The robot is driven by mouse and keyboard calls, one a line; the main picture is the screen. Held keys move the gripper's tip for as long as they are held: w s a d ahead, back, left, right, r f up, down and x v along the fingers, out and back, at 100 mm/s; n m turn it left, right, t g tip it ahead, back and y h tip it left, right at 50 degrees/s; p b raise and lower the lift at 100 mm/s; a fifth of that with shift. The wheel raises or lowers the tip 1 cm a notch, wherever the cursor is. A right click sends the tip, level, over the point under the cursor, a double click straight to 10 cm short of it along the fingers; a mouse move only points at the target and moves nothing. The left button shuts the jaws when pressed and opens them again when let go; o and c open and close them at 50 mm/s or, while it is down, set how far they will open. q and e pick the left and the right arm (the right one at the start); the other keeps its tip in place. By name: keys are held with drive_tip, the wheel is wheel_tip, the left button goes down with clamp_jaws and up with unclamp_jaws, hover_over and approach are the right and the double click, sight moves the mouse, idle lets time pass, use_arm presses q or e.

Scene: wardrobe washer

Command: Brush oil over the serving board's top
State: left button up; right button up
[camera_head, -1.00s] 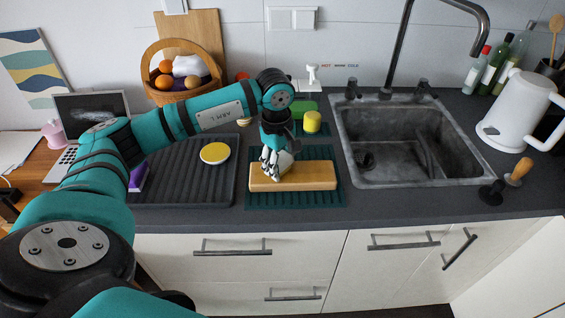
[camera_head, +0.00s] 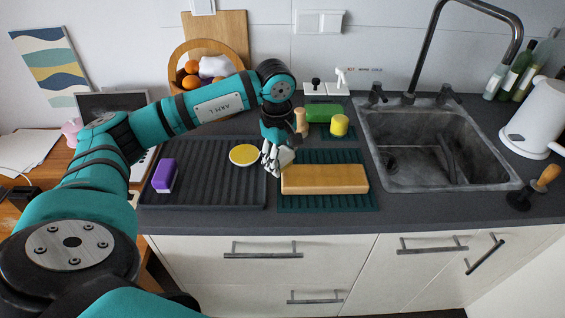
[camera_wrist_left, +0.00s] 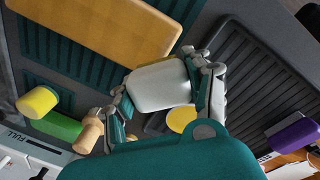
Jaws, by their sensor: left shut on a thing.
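The serving board (camera_head: 325,180) is a tan wooden slab lying flat on a teal ribbed mat (camera_head: 300,205); it also shows in the left wrist view (camera_wrist_left: 110,22). My left gripper (camera_head: 276,160) is at the board's left end, shut on a smooth white rounded block (camera_wrist_left: 160,86). The block also shows between the fingers in the head view (camera_head: 287,156). From the head view I cannot tell whether it touches the board; the wrist view shows it beside the board's edge. No oil shows clearly on the board. My right gripper is not in view.
Behind the board are a wooden knob-shaped piece (camera_head: 301,121), a yellow cylinder (camera_head: 339,125) and a green block (camera_head: 322,112). The sink (camera_head: 375,172) lies right.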

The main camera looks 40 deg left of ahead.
sight(284, 152)
use_arm(q)
drive_tip(key=shift+w+d+r+p, duration=0.1)
drive_tip(key=shift+d+r+p, duration=0.2)
drive_tip(key=shift+r, duration=0.35)
drive_tip(key=shift+w+d+r+p, duration=0.1)
drive_tip(key=shift+r+p, duration=0.3)
drive_tip(key=shift+r, duration=0.2)
drive_tip(key=shift+s+a+r+p, duration=0.15)
drive_tip(key=shift+r+p, duration=0.25)
drive_tip(key=shift+r, duration=0.3)
drive_tip(key=shift+r+p, duration=0.45)
drive_tip(key=shift+r, duration=0.4)
drive_tip(key=o, duration=0.5)
drive_tip(key=shift+c, duration=0.2)
drive_tip(key=c, duration=0.5)
